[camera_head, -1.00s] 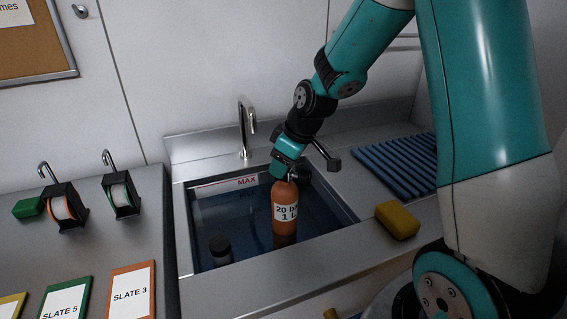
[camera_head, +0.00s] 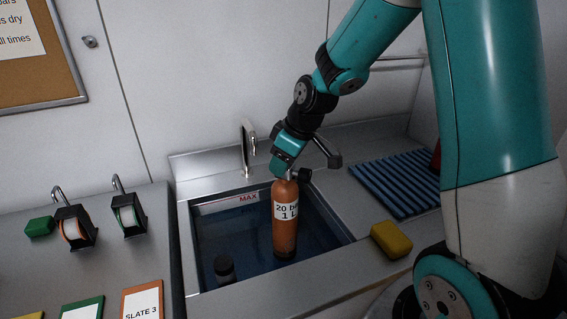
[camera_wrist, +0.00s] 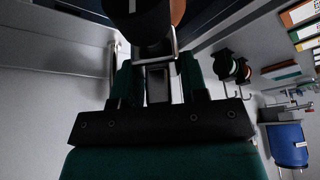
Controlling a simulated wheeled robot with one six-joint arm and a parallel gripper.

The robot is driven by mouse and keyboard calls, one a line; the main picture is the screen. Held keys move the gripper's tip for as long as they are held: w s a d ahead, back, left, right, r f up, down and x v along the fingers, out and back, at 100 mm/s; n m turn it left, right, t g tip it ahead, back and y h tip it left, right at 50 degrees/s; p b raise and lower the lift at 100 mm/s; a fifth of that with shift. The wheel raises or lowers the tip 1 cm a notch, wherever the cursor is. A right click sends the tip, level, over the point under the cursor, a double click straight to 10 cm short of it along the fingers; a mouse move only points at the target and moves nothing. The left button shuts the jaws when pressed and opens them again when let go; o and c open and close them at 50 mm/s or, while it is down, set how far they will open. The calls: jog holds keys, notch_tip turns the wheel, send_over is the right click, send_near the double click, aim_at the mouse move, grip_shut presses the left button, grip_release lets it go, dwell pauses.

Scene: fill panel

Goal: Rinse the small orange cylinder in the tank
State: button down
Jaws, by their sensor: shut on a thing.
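The small orange cylinder (camera_head: 286,232) hangs upright from my gripper (camera_head: 287,174), which is shut on its top. It is over and in the sink-like tank (camera_head: 190,240); its white label faces the camera and its lower part looks darker. How much of it is under the water is hard to tell. In the wrist view a sliver of orange (camera_wrist: 178,12) shows at the top edge behind a dark part, and my gripper (camera_wrist: 157,72) fills the middle.
A dark capped item (camera_head: 224,268) stands in the tank's front left. A tap (camera_head: 247,150) rises at the back. A yellow sponge (camera_head: 391,240) sits on the right rim, beside a blue ribbed rack (camera_head: 395,182). Reels (camera_head: 128,215) and slates (camera_head: 142,302) lie on the left counter.

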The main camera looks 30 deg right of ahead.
notch_tip(320, 180, up, 19)
jog(key=p, duration=1.4)
jog(key=shift+f, duration=0.1)
